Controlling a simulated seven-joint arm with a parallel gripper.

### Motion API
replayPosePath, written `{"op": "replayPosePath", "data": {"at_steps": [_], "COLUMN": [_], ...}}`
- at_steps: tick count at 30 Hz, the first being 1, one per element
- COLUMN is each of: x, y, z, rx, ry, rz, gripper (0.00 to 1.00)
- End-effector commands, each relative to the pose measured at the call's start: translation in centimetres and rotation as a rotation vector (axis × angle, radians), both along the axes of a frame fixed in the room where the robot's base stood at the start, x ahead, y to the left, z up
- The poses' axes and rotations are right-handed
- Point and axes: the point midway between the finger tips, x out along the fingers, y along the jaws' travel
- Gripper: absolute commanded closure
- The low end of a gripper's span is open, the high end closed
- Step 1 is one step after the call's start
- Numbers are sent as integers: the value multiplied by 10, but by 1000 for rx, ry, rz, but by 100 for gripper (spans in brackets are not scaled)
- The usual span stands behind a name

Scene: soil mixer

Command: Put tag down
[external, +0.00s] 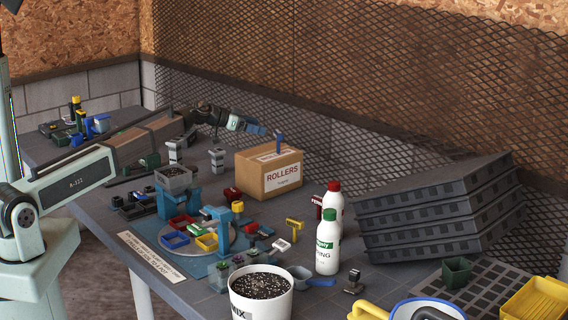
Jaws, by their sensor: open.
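My gripper (262,131) is at the end of my arm, behind and above the cardboard box marked ROLLERS. It is open, and I see nothing held in it, though its fingertips are small here. A yellow T-shaped piece (293,224), which may be the tag, stands on the table in front of the box, well apart from my gripper. A small white flat piece (281,245) lies just to its left. I cannot tell for certain which piece is the tag.
The ROLLERS box (268,173) stands near the mesh. A blue mixer stand (222,225) has coloured trays around it. A white MIX bucket (262,296) holds soil. Two bottles (328,248) and stacked black trays (435,212) stand to the right.

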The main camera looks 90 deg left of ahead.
Motion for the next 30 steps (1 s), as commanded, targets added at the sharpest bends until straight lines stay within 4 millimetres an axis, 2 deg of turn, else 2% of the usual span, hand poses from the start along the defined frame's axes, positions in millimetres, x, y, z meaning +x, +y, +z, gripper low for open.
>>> {"op": "replayPosePath", "data": {"at_steps": [1,6,18,28,30], "x": [-7,-19,-23,-22,-22], "y": [-4,-9,-9,-9,-9], "z": [3,7,9,9,9], "rx": [1,0,-1,0,0], "ry": [-1,0,1,0,0], "rz": [1,0,-1,0,0], "gripper": [10,10,11,42,45]}}
